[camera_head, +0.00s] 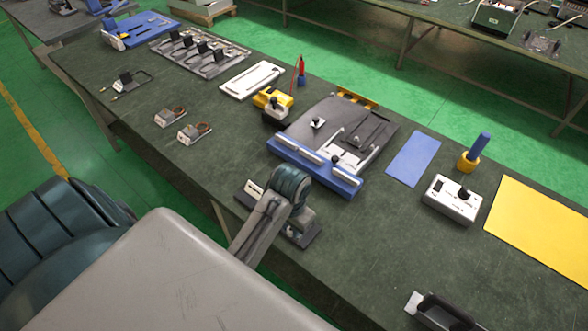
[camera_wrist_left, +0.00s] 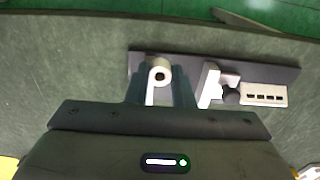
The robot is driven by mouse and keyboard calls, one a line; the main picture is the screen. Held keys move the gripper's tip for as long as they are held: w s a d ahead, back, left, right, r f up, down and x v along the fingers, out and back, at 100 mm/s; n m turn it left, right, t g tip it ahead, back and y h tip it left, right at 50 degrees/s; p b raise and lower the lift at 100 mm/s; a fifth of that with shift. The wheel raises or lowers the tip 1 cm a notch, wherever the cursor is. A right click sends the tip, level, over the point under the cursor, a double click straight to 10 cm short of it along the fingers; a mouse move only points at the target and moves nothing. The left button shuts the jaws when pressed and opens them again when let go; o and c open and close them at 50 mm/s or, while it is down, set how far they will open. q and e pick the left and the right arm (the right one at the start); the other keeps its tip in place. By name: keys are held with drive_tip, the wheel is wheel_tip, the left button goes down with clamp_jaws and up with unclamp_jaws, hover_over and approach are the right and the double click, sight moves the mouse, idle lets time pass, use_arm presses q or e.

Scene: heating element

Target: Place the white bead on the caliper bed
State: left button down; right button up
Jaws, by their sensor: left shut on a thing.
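The caliper bed is a long dark strip that shows in the left wrist view (camera_wrist_left: 190,64) and, partly covered by my arm, in the head view (camera_head: 313,239). It carries white upright blocks, a dark knob and a pale panel with small dark windows (camera_wrist_left: 264,95). The white bead (camera_wrist_left: 160,66), a short ring with a dark hole, sits between the fingertips of my left gripper (camera_wrist_left: 161,82). The gripper is shut on it, over the left end of the bed. I cannot tell whether the bead touches the bed. My arm hides the bead in the head view. My right gripper is out of view.
A blue-edged grey fixture (camera_head: 330,130) stands behind the caliper. A blue mat (camera_head: 413,158), a white control box (camera_head: 452,199) and a yellow mat (camera_head: 540,235) lie to the right. Bare table lies between.

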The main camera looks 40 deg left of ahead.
use_arm(q)
drive_tip(key=w, duration=0.1)
drive_tip(key=w+a+p, duration=0.1)
drive_tip(key=w, duration=0.1)
drive_tip(key=shift+a, duration=0.2)
drive_tip(key=shift+w+a, duration=0.25)
drive_tip(key=shift+w, duration=0.25)
drive_tip(key=shift+w+f+p, duration=0.1)
drive_tip(key=shift+f+p, duration=0.25)
drive_tip(key=shift+p, duration=0.2)
wheel_tip(320, 180, down, 3)
drive_tip(key=shift+w+a+f+p, duration=0.1)
drive_tip(key=shift+p, duration=0.45)
drive_tip(key=c, duration=1.5)
unclamp_jaws()
drive_tip(key=shift+f, duration=0.1)
drive_tip(key=shift+c, duration=0.2)
